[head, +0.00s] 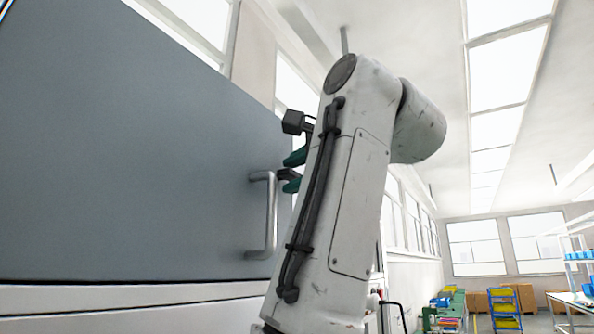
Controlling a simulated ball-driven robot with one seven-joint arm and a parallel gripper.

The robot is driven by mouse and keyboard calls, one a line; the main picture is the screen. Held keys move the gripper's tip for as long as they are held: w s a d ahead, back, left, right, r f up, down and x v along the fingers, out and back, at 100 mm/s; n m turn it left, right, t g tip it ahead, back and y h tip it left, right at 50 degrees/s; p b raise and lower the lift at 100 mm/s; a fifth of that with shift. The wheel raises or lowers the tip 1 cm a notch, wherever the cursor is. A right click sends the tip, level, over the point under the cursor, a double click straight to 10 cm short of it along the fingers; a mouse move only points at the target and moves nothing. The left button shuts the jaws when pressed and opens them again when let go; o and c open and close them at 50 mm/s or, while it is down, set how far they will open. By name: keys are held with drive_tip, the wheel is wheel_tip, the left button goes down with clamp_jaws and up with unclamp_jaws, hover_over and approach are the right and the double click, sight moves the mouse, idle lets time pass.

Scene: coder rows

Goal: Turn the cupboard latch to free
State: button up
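The cupboard's large grey door (140,150) fills the left of the head view. A pale metal bar handle (269,215) stands upright near its right edge. My gripper (290,172) is at the door's right edge, by the top of the handle, with its two green fingers one above the other and apart. A small dark piece, possibly the latch (287,174), shows between the fingers. I cannot tell whether they touch it or which way it is turned. My own arm hides the rest of the gripper and what lies behind it.
A white surface (130,308) runs below the door. At the far right are yellow bins (503,300), brown boxes (478,300) and a table (575,299) with shelving. The room right of my arm looks open.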

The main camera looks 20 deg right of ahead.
drive_tip(key=shift+c, duration=0.4)
clamp_jaws()
drive_tip(key=shift+f, duration=0.1)
drive_tip(key=n+b, duration=0.1)
drive_tip(key=n, duration=0.1)
drive_tip(key=n+t+b, duration=0.1)
drive_tip(key=n+b, duration=0.1)
drive_tip(key=shift+f+t+y, duration=0.2)
drive_tip(key=shift+t+y, duration=0.1)
drive_tip(key=n+y+b, duration=0.1)
drive_tip(key=n+y, duration=0.1)
drive_tip(key=n, duration=0.3)
drive_tip(key=n+y+b, duration=0.2)
drive_tip(key=n, duration=0.4)
drive_tip(key=shift+w+d+t+y, duration=0.1)
drive_tip(key=shift+d+t+y, duration=0.1)
drive_tip(key=shift+t+y, duration=0.15)
drive_tip(key=n+y, duration=0.1)
drive_tip(key=n, duration=0.2)
drive_tip(key=n+g+y, duration=0.1)
drive_tip(key=n+y, duration=0.1)
drive_tip(key=n, duration=0.2)
drive_tip(key=shift+g+y, duration=0.25)
drive_tip(key=shift+n, duration=0.3)
